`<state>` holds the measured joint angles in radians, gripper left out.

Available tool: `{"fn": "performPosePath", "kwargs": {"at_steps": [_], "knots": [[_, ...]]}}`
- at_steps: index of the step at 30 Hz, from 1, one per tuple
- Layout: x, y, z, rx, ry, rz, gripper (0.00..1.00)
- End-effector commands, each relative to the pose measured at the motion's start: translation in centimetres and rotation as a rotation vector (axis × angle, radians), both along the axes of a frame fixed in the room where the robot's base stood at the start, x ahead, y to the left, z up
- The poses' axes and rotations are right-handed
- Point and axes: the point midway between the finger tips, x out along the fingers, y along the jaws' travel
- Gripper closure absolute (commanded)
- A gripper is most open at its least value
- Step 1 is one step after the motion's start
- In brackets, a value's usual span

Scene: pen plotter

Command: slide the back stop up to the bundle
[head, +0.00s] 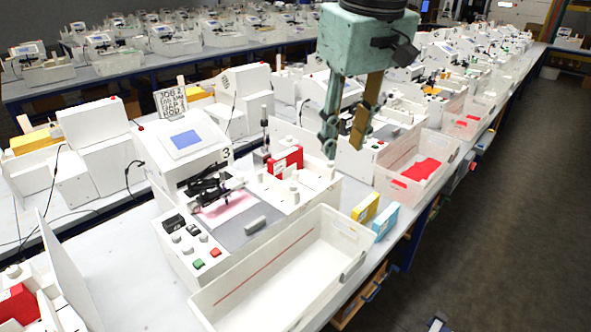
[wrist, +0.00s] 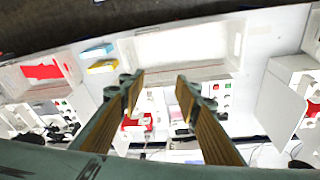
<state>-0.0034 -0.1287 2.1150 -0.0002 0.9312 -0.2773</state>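The plotter station marked 3 (head: 200,150) is in the middle of the head view. A red block (head: 285,160), perhaps the bundle, stands upright at its back right. A white knob (head: 294,190) is in front of it on a white tray. A grey bar (head: 255,224) lies on the grey plate. I cannot tell which part is the back stop. My gripper (head: 342,143) is open and empty, pointing down above and right of the red block, apart from the station. In the wrist view my gripper (wrist: 157,84) has its fingers apart, with red partly showing between them.
A clear-walled white bin (head: 285,270) stands in front of the station. Yellow (head: 366,208) and blue (head: 385,222) boxes stand right of it. Another bin with red pieces (head: 421,169) is farther right. Similar stations crowd the bench. The dark floor at right is open.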

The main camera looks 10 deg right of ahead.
Motion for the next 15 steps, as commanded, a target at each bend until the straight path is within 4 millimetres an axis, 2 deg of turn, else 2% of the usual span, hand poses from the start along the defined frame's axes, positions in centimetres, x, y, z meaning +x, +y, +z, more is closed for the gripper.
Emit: {"fn": "performPosePath", "kwargs": {"at_steps": [1, 15], "knots": [[1.1, 0.0, 0.2, -0.003, 0.005, 0.010, 0.70], [9.8, 0.1, -0.3, -0.022, 0.045, 0.105, 0.70]]}}
